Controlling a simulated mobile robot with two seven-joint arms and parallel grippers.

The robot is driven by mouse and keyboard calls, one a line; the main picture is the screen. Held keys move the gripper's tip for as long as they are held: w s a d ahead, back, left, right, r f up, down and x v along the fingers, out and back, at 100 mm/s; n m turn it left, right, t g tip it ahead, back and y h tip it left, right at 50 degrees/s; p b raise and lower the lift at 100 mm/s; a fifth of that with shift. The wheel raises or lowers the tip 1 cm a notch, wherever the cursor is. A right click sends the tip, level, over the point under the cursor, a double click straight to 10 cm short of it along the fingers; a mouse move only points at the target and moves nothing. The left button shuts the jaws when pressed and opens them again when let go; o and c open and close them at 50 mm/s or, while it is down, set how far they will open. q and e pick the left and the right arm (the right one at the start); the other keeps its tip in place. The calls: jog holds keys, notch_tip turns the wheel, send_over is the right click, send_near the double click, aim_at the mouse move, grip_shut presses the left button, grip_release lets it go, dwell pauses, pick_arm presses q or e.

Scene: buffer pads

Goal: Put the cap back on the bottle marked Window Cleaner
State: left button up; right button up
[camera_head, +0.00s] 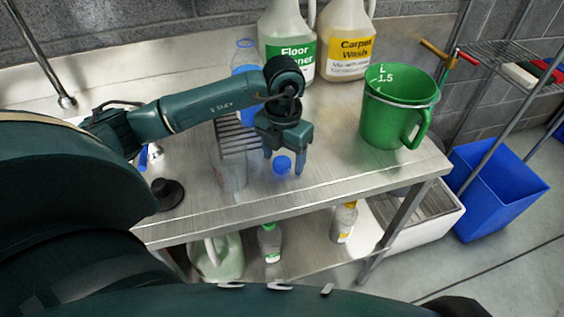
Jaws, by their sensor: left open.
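A small blue cap (282,165) lies on the steel table near its front edge. My left gripper (284,163) points down over it, open, with a finger showing on either side of the cap; I cannot tell whether they touch it. A clear bottle with blue on it (245,52) stands behind my left arm, which hides part of it. No Window Cleaner marking can be read on it. My right gripper is not in view.
Jugs marked Floor Cleaner (292,48) and Carpet Wash (350,45) stand at the back. A green measuring jug (385,115) is on the right. A clear beaker (229,172) and a black stopper-like item (167,193) are left of the cap. A blue bin (495,190) stands beyond the table.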

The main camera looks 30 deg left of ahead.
pick_arm(q)
jog(key=shift+c, duration=0.4)
jog(key=c, duration=1)
